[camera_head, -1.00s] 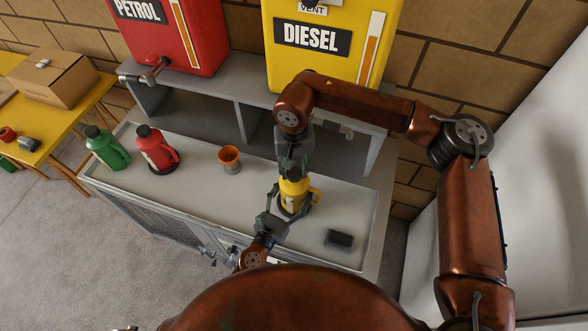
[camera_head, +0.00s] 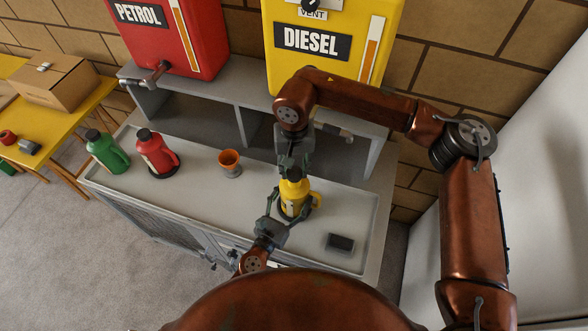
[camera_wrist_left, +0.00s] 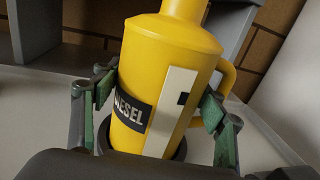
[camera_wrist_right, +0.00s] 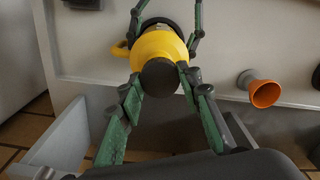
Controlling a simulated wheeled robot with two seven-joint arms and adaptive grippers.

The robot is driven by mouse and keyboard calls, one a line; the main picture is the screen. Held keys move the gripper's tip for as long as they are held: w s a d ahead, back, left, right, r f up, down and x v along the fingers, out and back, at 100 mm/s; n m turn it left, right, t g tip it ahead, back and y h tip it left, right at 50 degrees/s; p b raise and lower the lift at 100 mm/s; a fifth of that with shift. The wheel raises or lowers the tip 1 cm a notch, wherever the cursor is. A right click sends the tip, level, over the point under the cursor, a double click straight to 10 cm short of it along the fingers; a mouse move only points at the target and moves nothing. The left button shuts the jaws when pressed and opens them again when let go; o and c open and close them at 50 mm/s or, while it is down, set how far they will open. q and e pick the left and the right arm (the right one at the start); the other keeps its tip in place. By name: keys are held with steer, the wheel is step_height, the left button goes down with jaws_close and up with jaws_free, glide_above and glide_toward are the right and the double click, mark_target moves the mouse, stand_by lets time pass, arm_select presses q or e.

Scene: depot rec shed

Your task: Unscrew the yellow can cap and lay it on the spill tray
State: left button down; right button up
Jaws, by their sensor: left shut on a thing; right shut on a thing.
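The yellow can (camera_head: 294,203), labelled DIESEL in the left wrist view (camera_wrist_left: 150,70), stands upright in a dark ring on the grey spill tray (camera_head: 205,200). My left gripper (camera_head: 285,208) is shut around its body from the front, one finger on each side. My right gripper (camera_head: 294,174) reaches down from above and is shut on the can cap. The cap shows as a dark round disc (camera_wrist_right: 160,77) between the right fingertips in the right wrist view. It sits over the can's top; I cannot tell how far it is turned.
A green can (camera_head: 107,152), a red can (camera_head: 156,153) and an orange funnel (camera_head: 229,160) stand left on the tray. A dark block (camera_head: 341,243) lies at right. Red and yellow tanks (camera_head: 330,50) are behind. Bare tray lies between the funnel and the front rim.

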mark_target(294, 172)
steer(key=shift+r, duration=0.1)
steer(key=shift+r, duration=1.9)
arm_select(q)
steer(key=shift+c, duration=1.9)
jaws_free()
